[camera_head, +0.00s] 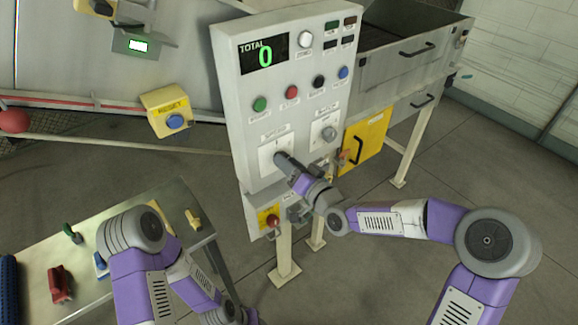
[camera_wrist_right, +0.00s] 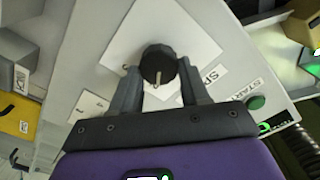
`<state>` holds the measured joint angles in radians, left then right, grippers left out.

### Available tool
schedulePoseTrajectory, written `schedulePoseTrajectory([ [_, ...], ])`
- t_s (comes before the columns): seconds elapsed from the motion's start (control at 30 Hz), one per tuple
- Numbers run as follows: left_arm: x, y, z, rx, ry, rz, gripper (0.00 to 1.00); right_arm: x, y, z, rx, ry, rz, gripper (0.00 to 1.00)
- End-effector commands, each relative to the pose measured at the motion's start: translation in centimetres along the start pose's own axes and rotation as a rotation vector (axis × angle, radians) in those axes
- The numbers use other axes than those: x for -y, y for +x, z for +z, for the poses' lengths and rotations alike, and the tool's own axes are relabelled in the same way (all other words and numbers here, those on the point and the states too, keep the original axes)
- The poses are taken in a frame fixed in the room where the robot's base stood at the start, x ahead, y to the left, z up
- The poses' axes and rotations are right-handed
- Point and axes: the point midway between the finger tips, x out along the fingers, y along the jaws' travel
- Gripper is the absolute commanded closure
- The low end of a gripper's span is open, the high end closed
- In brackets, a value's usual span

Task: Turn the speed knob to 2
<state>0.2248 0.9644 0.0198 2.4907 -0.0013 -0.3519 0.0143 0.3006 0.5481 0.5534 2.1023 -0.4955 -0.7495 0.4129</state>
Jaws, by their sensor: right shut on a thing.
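The black speed knob (camera_wrist_right: 158,66) sits on a white plate (camera_wrist_right: 185,30) marked with SPEED lettering, seen in the right wrist view. A white line on the knob points toward the gripper's palm. In the head view the plate (camera_head: 269,166) is low on the left of the grey control panel, and my right gripper (camera_head: 283,159) reaches it and hides most of the knob. My right gripper (camera_wrist_right: 159,85) has a finger on each side of the knob and is shut on it. The knob's scale numbers are too small to read. My left gripper is not in view.
The panel (camera_head: 237,110) also holds a green button (camera_head: 260,104), a red button (camera_head: 291,92), a second knob (camera_head: 328,133) and a display reading 0 (camera_head: 264,56). A red stop button (camera_head: 272,221) is below. A side table (camera_head: 100,245) with small objects stands at the lower left.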

Motion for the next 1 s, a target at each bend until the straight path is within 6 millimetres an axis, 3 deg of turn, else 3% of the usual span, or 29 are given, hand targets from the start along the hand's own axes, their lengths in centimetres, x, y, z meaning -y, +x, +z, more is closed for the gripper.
schedulePoseTrajectory([
  [0.73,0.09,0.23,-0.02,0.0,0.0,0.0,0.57,-0.07,0.0,0.04,0.001,0.088,0.001,0.85],
  [0.77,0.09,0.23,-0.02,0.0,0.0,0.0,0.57,-0.06,0.0,0.04,0.001,0.088,0.001,0.52],
  [0.9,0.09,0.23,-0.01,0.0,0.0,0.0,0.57,-0.06,0.0,0.04,0.001,0.088,0.001,0.3],
  [1.0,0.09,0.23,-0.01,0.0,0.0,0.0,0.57,-0.06,0.0,0.03,0.001,0.088,0.0,0.29],
])
